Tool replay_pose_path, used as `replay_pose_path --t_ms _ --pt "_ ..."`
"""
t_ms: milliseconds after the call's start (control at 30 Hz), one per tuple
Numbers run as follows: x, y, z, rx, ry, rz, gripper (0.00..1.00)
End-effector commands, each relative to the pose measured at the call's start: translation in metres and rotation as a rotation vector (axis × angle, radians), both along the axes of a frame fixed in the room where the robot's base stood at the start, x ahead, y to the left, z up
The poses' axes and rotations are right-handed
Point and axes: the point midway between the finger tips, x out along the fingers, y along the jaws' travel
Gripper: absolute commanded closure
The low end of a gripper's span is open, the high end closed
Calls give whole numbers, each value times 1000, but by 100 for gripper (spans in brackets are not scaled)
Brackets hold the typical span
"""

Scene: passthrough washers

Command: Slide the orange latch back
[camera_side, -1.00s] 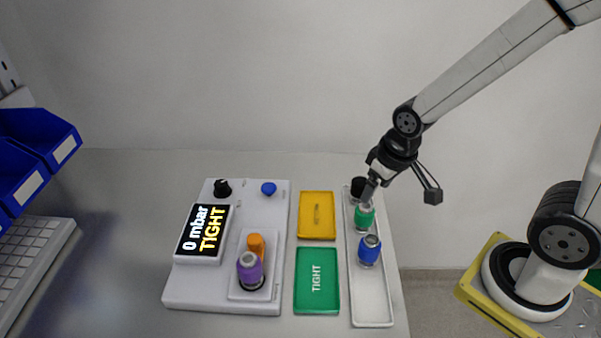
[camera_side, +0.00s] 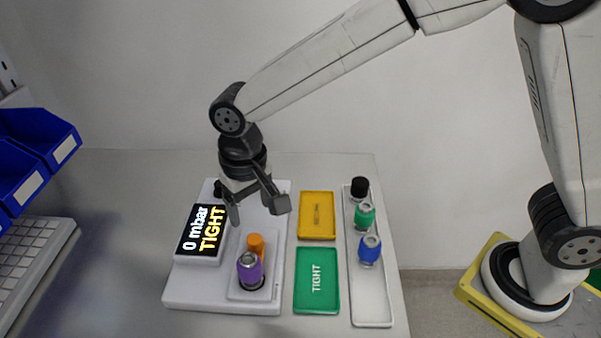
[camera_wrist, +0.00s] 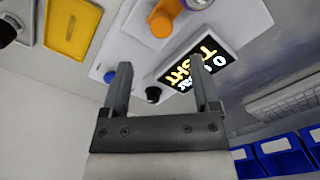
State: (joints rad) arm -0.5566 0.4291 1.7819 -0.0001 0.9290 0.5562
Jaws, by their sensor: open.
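The orange latch (camera_side: 256,244) stands on the white test device (camera_side: 190,290), just behind a purple-bodied washer part (camera_side: 250,270) seated in the device's recess. The latch also shows in the wrist view (camera_wrist: 163,20), near the top edge. My gripper (camera_side: 255,215) is open and empty, above the back half of the device and higher than the latch. In the wrist view its two fingers (camera_wrist: 160,78) are spread apart with nothing between them. The display (camera_side: 203,232) reads "0 mbar TIGHT".
A white rack (camera_side: 372,310) holds black, green and blue parts. Blue bins (camera_side: 40,130) stand left.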

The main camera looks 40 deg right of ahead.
Motion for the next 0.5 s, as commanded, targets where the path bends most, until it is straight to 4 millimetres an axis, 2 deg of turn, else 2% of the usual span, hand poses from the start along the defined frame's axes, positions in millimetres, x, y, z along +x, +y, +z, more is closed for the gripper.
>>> replay_pose_path --t_ms 267,500 --pt "0 2 -2 -2 3 -1 22" --pt "0 2 -17 -2 4 -1 22"
